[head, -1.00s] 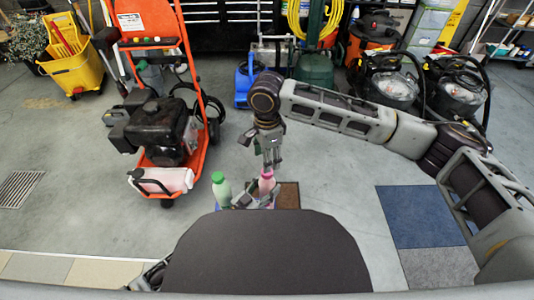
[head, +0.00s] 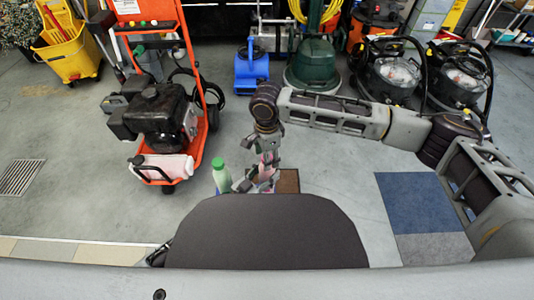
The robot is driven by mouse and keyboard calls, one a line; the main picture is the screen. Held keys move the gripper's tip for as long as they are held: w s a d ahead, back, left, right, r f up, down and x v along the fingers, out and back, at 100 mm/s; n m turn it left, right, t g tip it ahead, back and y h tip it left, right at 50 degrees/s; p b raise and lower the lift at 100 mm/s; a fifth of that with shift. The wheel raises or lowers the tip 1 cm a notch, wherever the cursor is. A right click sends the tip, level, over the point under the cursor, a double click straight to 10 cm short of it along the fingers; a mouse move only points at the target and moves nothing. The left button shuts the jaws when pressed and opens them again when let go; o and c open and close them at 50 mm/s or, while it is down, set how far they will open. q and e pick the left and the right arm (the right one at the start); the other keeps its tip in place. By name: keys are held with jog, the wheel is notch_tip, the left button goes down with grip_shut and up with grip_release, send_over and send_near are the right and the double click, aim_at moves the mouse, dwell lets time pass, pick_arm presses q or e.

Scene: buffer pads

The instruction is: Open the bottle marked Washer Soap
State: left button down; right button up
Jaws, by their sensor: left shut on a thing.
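A pink bottle (head: 266,174) stands just past my dark front edge, mostly hidden by my grippers. A light green bottle with a green cap (head: 220,177) stands to its left. I cannot read a label on either, so I cannot tell which is marked Washer Soap. My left gripper (head: 250,182) is low beside the pink bottle and shut on it. My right gripper (head: 268,160) points down at the top of the pink bottle; its fingers overlap the bottle, and I cannot tell whether they are closed on the cap.
An orange pressure washer (head: 165,120) stands at the left. Blue and grey floor pads (head: 410,205) lie at the right. A blue blower (head: 251,72) and vacuums stand behind, with open floor between.

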jog(key=c, duration=1)
jog(key=shift+c, duration=0.2)
